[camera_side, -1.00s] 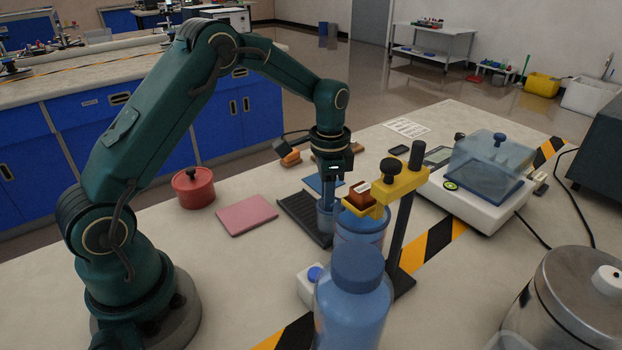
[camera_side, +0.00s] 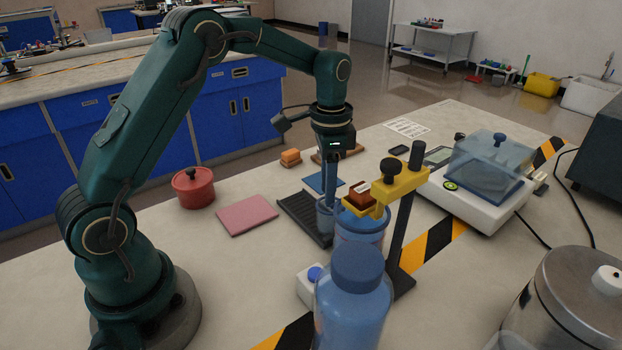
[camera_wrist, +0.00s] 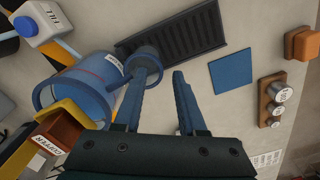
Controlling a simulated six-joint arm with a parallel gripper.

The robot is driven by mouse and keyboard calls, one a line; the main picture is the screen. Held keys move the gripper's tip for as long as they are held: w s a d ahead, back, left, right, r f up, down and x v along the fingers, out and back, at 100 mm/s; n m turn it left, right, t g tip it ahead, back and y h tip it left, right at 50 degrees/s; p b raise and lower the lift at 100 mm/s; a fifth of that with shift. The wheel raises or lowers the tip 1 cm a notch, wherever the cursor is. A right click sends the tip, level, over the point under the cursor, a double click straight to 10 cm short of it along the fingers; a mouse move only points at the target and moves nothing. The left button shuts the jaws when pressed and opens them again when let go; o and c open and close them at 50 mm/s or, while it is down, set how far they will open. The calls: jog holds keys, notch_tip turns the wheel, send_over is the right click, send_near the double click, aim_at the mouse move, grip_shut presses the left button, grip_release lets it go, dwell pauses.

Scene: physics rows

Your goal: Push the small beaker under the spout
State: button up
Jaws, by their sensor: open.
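The small beaker (camera_side: 324,222) is clear blue and stands on the right end of the dark ribbed tray (camera_side: 297,214), beside a larger blue vessel (camera_side: 372,240). In the wrist view the small beaker (camera_wrist: 148,62) is at the tray's left end, close to the larger vessel (camera_wrist: 72,92). My gripper (camera_side: 328,197) is open and points down at the beaker. In the wrist view my gripper (camera_wrist: 165,73) has one finger overlapping the beaker and the other to its right, apart from it. I cannot tell whether the finger touches it.
A yellow clamp (camera_side: 402,183) on a dark post holds a copper-labelled brown block (camera_side: 359,197) beside my fingers. A blue bottle (camera_side: 354,300) and a white box with a blue button (camera_side: 309,287) stand in front. A blue pad (camera_side: 318,183) lies behind the tray.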

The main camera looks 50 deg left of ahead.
jog(key=shift+r, duration=0.45)
jog(key=shift+r, duration=0.1)
grip_shut()
notch_tip(320, 180, up, 6)
jog(key=s+d+n+t, duration=0.2)
jog(key=s+d+n, duration=0.1)
jog(key=s+n, duration=0.65)
notch_tip(320, 180, down, 6)
jog(key=s, duration=0.2)
jog(key=shift+m, duration=0.45)
jog(key=w, duration=0.4)
jog(key=w+a, duration=0.1)
jog(key=w, duration=0.3)
jog(key=w+a, duration=0.1)
jog(key=w, duration=0.2)
jog(key=shift+w+a+r, duration=0.15)
jog(key=shift+w+a, duration=0.1)
jog(key=shift+w, duration=0.15)
jog(key=shift+f, duration=0.9)
